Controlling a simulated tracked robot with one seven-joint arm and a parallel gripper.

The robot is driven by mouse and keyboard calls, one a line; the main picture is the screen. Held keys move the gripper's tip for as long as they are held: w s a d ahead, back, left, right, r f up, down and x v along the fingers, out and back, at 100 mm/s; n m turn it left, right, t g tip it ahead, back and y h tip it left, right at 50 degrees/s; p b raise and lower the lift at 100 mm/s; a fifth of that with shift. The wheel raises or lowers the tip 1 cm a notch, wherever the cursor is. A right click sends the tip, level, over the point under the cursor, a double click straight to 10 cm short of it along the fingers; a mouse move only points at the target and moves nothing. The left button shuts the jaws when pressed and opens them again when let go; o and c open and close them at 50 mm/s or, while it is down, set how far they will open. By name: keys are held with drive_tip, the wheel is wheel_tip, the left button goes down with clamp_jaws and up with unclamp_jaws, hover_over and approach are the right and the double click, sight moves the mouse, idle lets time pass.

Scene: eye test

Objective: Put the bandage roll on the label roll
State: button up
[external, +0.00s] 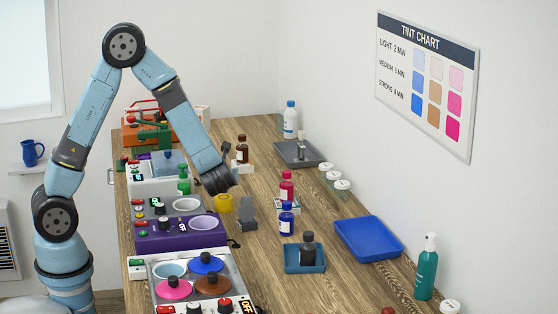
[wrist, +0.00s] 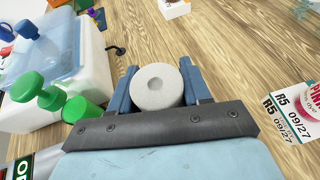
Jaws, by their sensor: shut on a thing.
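My gripper (wrist: 157,82) is shut on the white bandage roll (wrist: 155,96), with one blue finger on each side of it. The roll's round end and its small centre hollow face the wrist camera. In the external view my gripper (external: 220,182) is low over the wooden table, and the roll is hidden behind it. A short yellow cylinder (external: 223,204) shows just below my gripper in that view; it may be the label roll, but I cannot tell. I cannot tell whether the bandage roll touches anything below.
Heater units with pots, including a purple one (external: 180,233), line the table's left side. A grey stand (external: 247,213) is close right of the yellow cylinder. Red (external: 286,188) and blue (external: 286,221) bottles stand farther right. A blue tray (external: 368,240) lies by the wall.

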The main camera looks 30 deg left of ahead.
drive_tip(key=shift+f, duration=1.2)
drive_tip(key=o, duration=1)
drive_tip(key=shift+f, duration=0.1)
